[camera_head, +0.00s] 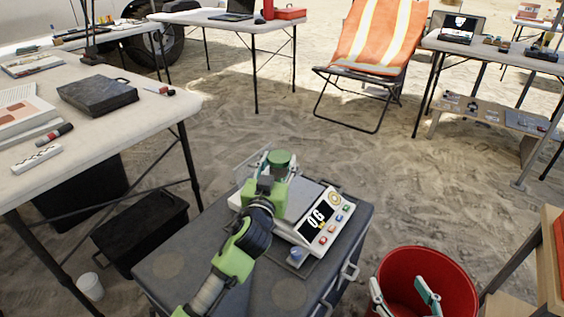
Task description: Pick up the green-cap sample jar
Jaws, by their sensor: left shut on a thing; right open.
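The green-cap sample jar (281,158) is above the far left part of a scale (322,222). My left gripper (272,165) is shut on the jar; the gripper and arm hide most of the jar's body. I cannot tell whether the jar's base touches the scale. My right gripper (404,292) is open and empty at the bottom, its two fingers apart in front of a red bucket (462,285).
The scale sits on a grey case (180,268). A table (185,103) with a black box (97,95) and markers stands at left. A wooden frame (522,262) is at lower right. Open sand lies beyond, with an orange folding chair (372,45).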

